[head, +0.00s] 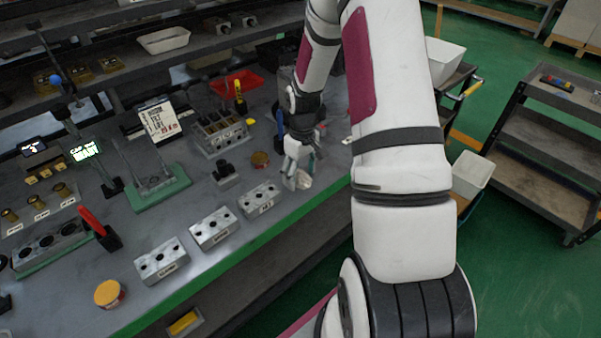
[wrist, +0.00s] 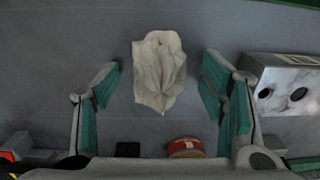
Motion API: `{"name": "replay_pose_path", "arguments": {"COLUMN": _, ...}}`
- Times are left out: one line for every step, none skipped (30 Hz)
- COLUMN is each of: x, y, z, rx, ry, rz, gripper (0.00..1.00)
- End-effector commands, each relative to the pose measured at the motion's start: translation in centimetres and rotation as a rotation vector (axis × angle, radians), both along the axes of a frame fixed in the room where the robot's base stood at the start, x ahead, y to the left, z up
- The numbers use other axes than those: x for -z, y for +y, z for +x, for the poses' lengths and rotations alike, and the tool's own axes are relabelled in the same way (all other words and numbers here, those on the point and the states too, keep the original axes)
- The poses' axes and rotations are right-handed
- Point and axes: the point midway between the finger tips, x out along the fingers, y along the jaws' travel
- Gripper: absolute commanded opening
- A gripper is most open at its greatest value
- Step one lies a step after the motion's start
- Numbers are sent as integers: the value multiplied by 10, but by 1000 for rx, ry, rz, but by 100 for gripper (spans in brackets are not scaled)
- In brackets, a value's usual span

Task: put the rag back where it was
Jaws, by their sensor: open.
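The rag (wrist: 159,72) is a crumpled off-white cloth lying on the grey bench top. In the wrist view it sits ahead of and between my open fingers, with bare bench on both sides of it. My gripper (wrist: 160,95) has green-lined finger pads spread wide, and nothing is between them that I can see held. In the head view my gripper (head: 300,172) is low over the bench near its green front edge. The rag (head: 303,180) shows there only as a small pale patch, partly hidden by the fingers.
A metal valve block (wrist: 288,85) lies close to the right finger in the wrist view. In the head view several valve blocks (head: 213,228) line the bench's front edge.

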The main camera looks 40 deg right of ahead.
Motion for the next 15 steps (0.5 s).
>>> {"name": "replay_pose_path", "arguments": {"x": 0, "y": 0, "z": 0, "rx": 0, "ry": 0, "rz": 0, "gripper": 65}}
{"name": "replay_pose_path", "arguments": {"x": -1, "y": 0, "z": 0, "rx": 0, "ry": 0, "rz": 0, "gripper": 65}}
{"name": "replay_pose_path", "arguments": {"x": -2, "y": 0, "z": 0, "rx": 0, "ry": -1, "rz": 0, "gripper": 65}}
{"name": "replay_pose_path", "arguments": {"x": -3, "y": 0, "z": 0, "rx": 0, "ry": -1, "rz": -1, "gripper": 65}}
{"name": "replay_pose_path", "arguments": {"x": -6, "y": -1, "z": 1, "rx": 0, "ry": -2, "rz": -1, "gripper": 65}}
{"name": "replay_pose_path", "arguments": {"x": -10, "y": -1, "z": 1, "rx": 0, "ry": -3, "rz": -2, "gripper": 65}}
{"name": "replay_pose_path", "arguments": {"x": -14, "y": -1, "z": 1, "rx": 0, "ry": -4, "rz": -2, "gripper": 65}}
{"name": "replay_pose_path", "arguments": {"x": -18, "y": -1, "z": 1, "rx": 0, "ry": -3, "rz": -2, "gripper": 65}}
{"name": "replay_pose_path", "arguments": {"x": -25, "y": -2, "z": 1, "rx": 0, "ry": -4, "rz": -3, "gripper": 65}}
{"name": "replay_pose_path", "arguments": {"x": -31, "y": -2, "z": 2, "rx": -1, "ry": -5, "rz": -3, "gripper": 65}}
{"name": "replay_pose_path", "arguments": {"x": -37, "y": -2, "z": 1, "rx": -1, "ry": -4, "rz": -3, "gripper": 65}}
{"name": "replay_pose_path", "arguments": {"x": -46, "y": -2, "z": 2, "rx": -1, "ry": -5, "rz": -4, "gripper": 65}}
{"name": "replay_pose_path", "arguments": {"x": -52, "y": -3, "z": 1, "rx": 0, "ry": -4, "rz": -3, "gripper": 65}}
{"name": "replay_pose_path", "arguments": {"x": -58, "y": -3, "z": 2, "rx": 0, "ry": -6, "rz": -4, "gripper": 65}}
{"name": "replay_pose_path", "arguments": {"x": -66, "y": -4, "z": 1, "rx": 1, "ry": -4, "rz": -3, "gripper": 65}}
